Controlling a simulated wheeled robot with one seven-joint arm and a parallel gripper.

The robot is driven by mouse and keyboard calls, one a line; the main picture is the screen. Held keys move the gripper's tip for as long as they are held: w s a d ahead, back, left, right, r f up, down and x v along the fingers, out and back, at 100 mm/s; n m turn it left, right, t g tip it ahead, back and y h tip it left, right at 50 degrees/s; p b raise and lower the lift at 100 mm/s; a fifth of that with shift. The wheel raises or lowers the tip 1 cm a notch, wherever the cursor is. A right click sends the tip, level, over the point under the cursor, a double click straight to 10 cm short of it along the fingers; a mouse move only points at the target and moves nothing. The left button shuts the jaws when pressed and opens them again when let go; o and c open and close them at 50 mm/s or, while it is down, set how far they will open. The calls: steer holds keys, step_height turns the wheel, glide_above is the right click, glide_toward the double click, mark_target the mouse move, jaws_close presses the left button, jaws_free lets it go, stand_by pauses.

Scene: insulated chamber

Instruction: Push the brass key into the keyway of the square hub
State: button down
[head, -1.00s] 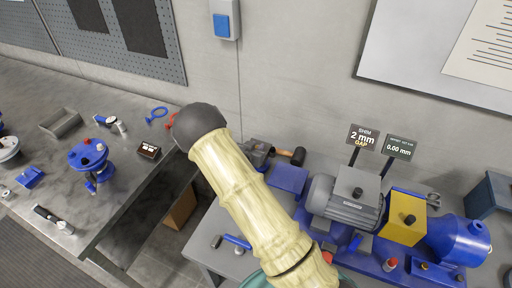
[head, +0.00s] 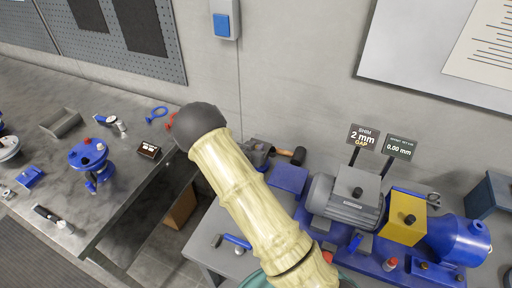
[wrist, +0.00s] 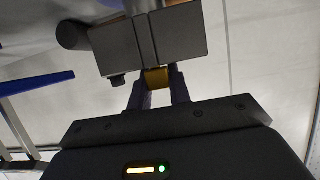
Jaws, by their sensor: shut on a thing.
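In the wrist view my gripper (wrist: 159,86) is shut on a small brass key (wrist: 157,77), which shows as a yellow block between the two dark fingers. Just beyond the fingertips is a dark grey square block (wrist: 185,38), which looks like the square hub. A narrow groove, apparently the keyway (wrist: 146,36), runs down its middle. The key's far end meets the hub's lower edge close to the groove. I cannot tell whether it is inside the groove or only against it. In the head view my arm hides the gripper, key and hub.
In the head view a grey motor (head: 343,203), a yellow block (head: 404,222) and a blue pump (head: 460,240) stand on the right bench. A black-headed mallet (head: 298,155) lies behind. The left bench (head: 125,185) holds a blue flanged part (head: 88,155).

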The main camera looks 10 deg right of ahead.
steer(key=shift+s+f, duration=0.1)
steer(key=shift+f, duration=0.15)
